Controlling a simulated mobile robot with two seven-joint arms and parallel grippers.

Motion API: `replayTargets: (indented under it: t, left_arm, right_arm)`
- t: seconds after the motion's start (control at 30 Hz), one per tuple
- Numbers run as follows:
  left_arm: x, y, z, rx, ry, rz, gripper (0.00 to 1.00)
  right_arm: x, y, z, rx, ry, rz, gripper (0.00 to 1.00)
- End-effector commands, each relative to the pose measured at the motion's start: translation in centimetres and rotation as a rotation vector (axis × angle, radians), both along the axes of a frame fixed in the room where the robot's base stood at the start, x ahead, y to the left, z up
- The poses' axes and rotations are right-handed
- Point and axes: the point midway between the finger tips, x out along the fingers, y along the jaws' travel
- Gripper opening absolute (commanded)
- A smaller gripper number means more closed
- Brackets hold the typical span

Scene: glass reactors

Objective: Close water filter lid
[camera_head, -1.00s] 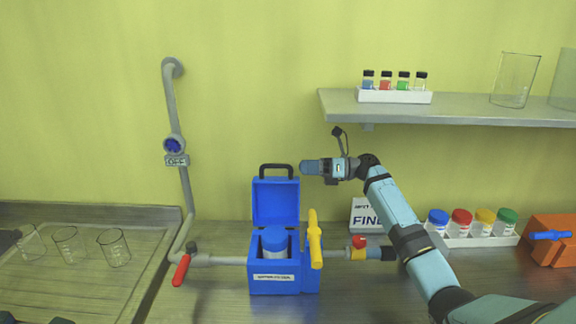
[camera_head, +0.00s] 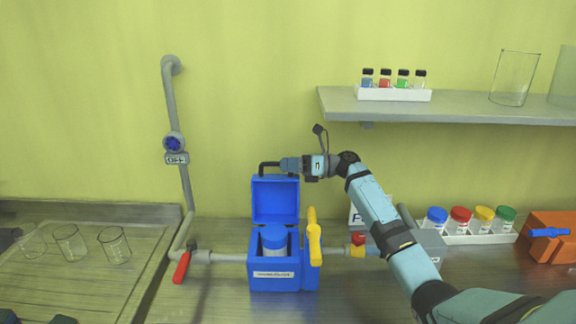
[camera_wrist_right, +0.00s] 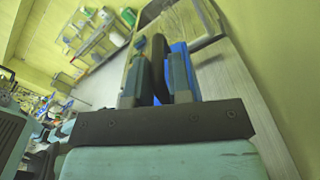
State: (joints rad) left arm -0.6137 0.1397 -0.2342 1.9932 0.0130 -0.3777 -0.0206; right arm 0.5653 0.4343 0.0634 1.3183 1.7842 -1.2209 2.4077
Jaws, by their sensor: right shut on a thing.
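The lid's dark handle (camera_head: 264,167) is at the top. My right gripper (camera_head: 284,164) is at that handle, reaching in from the right. In the right wrist view the dark handle (camera_wrist_right: 158,78) lies between the two fingers of my right gripper (camera_wrist_right: 157,85), which is shut on it. Part of the blue lid (camera_wrist_right: 182,62) shows behind. The left gripper is not clearly visible.
A yellow lever (camera_head: 314,238) stands upright at the box's right side. A pipe with a red-handled valve (camera_head: 182,266) joins the left side. Several capped jars (camera_head: 460,219) stand at the right. Glass beakers (camera_head: 68,243) stand on the left. A shelf (camera_head: 460,107) hangs above right.

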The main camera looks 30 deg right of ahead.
Motion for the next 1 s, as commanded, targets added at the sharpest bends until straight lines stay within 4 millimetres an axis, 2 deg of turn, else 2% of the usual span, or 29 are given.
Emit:
replayTargets:
  t: [0.17,0.37,0.7,1.0]
  left_arm:
    - [0.0,0.0,0.2,0.001,0.002,0.0,0.43]
    - [-0.1,0.0,1.4,0.0,0.003,-0.001,0.43]
    - [0.0,-0.1,4.1,-0.001,-0.003,-0.001,0.43]
    - [0.0,-0.1,4.8,-0.001,-0.003,-0.001,0.43]
  right_arm:
    - [-0.2,0.2,0.1,-0.006,-0.008,0.001,0.0]
    - [-1.3,0.9,0.8,-0.045,-0.072,0.003,0.0]
    - [-4.9,3.0,1.5,-0.175,-0.281,0.003,0.0]
    - [-7.6,4.7,1.3,-0.272,-0.441,0.003,0.0]
